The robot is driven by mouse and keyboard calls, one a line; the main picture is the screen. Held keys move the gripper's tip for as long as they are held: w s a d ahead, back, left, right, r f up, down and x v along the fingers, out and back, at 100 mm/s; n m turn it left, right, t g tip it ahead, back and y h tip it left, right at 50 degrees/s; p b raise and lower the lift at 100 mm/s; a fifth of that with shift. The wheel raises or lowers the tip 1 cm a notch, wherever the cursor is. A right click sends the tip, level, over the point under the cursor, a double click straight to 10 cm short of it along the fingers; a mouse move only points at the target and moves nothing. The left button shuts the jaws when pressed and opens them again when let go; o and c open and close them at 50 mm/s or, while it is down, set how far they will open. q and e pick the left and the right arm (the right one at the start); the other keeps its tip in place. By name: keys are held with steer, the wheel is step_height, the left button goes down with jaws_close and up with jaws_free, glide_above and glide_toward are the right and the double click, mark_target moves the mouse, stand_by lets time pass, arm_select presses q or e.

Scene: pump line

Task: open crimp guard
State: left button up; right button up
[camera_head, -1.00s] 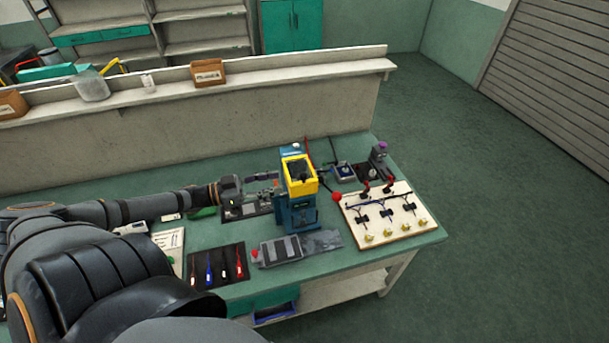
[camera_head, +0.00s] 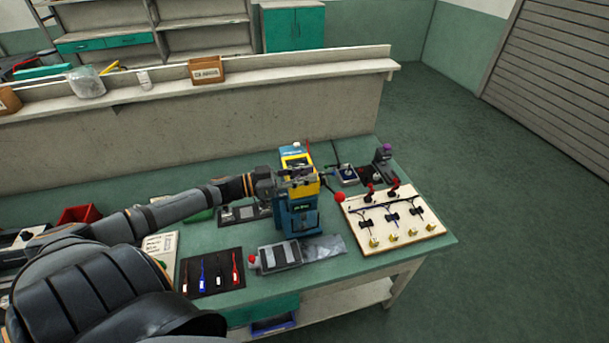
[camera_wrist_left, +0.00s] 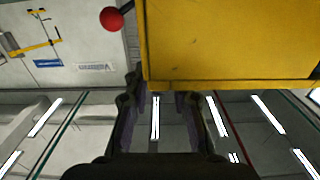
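The crimp press (camera_head: 300,218) is a blue upright machine on the green bench, with a yellow crimp guard (camera_head: 309,190) on its upper part. My left gripper (camera_head: 300,177) is at the guard and hides part of it. In the left wrist view the guard (camera_wrist_left: 230,40) is a broad yellow panel filling the upper right. There the gripper's two fingers (camera_wrist_left: 160,92) stand apart at the panel's lower edge, with nothing seen between them. I cannot tell whether they touch it. A lever with a red ball (camera_head: 339,197) sticks out at the press's right. My right gripper is not in view.
A pale board (camera_head: 393,215) with cables stands right of the press. A grey fixture (camera_head: 280,254) lies in front, and a dark mat (camera_head: 212,272) with several tools lies front left. A ledge (camera_head: 220,82) runs behind the bench. A red bin (camera_head: 79,215) stands at left.

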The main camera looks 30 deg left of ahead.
arm_select(q)
jaws_close()
